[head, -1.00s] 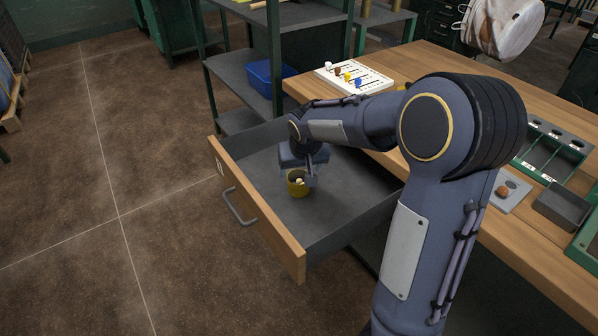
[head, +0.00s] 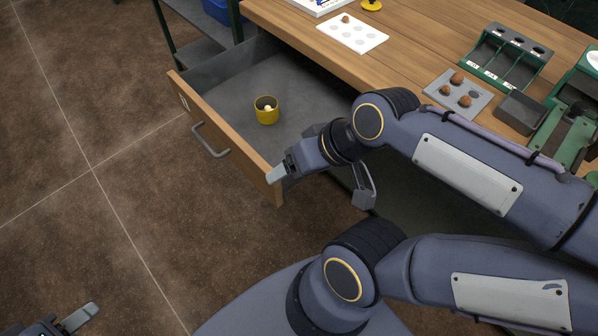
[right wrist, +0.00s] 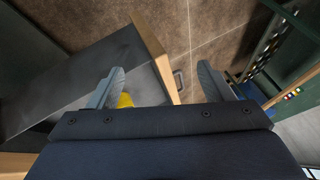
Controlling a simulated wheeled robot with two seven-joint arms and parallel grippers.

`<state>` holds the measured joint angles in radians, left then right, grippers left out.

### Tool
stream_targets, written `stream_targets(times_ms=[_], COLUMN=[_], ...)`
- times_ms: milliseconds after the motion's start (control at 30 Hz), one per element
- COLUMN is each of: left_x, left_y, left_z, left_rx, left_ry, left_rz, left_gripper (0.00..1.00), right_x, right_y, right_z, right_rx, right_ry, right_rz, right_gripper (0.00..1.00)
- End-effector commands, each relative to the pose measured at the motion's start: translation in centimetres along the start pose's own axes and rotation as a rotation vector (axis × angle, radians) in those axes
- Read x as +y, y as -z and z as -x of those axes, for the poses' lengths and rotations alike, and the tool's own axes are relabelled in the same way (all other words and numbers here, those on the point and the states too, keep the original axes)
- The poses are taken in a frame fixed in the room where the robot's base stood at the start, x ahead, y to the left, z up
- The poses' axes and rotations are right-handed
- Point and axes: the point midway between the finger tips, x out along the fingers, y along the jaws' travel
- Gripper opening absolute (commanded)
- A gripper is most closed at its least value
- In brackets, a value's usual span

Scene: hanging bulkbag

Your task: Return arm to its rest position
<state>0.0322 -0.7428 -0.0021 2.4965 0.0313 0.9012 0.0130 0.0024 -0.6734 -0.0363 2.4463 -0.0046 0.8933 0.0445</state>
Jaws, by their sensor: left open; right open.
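My right gripper (head: 321,185) hangs at the near end of the open drawer (head: 225,145), its fingers spread and nothing between them. Its arm comes in from the right of the head view. In the right wrist view the two fingers (right wrist: 160,85) stand wide apart with the drawer front and floor between them. The yellow cup (head: 265,115) stands upright in the drawer with something pale inside, apart from the gripper. My left gripper (head: 72,320) is open, low at the left edge and partly cut off.
The wooden table (head: 400,60) bears a white plate (head: 352,32) with a brown ball, a grey plate (head: 445,88) with brown balls and a green rack (head: 500,55). A blue bin (head: 222,10) sits on the shelf behind. The floor left of the drawer is clear.

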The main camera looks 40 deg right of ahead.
Motion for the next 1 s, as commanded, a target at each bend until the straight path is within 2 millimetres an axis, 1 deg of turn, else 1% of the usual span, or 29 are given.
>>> stream_targets(times_ms=[33,67,167,400,467,533,667,767,900,1000], left_x=[0.0,0.0,0.0,0.0,0.1,0.5,1.7,3.0,5.2,6.4], left_y=[0.0,0.0,0.0,0.0,0.1,0.5,1.8,3.4,5.7,7.1], left_z=[0.0,0.0,0.0,0.0,0.3,1.0,3.6,6.6,11.3,13.9], left_rx=[0.000,0.000,0.000,0.000,0.000,0.000,0.000,0.000,0.001,0.001], left_ry=[0.000,0.000,0.000,0.000,0.000,0.000,0.000,0.000,0.000,0.000], left_rz=[0.000,0.000,0.000,0.000,0.000,0.000,0.000,0.000,0.000,0.000], left_gripper=[0.41,0.41,0.41,0.41,0.41,0.41,0.41,0.41,0.41,0.41], right_x=[-0.2,-0.3,-0.5,-0.5,-0.6,-0.9,-2.1,-3.5,-5.6,-6.8], right_y=[-0.8,-1.2,-1.8,-1.7,-1.6,-1.2,0.1,1.5,3.8,5.1], right_z=[0.0,0.0,-0.1,0.0,0.2,0.9,3.6,6.6,11.3,14.0], right_rx=[0.009,0.010,0.012,0.011,0.011,0.011,0.012,0.012,0.012,0.012], right_ry=[0.003,0.005,0.008,0.008,0.008,0.008,0.008,0.008,0.008,0.008], right_rz=[0.005,0.010,0.017,0.017,0.017,0.017,0.017,0.017,0.017,0.017], right_gripper=[0.74,0.74,0.74,0.74,0.74,0.74,0.74,0.74,0.74,0.74])
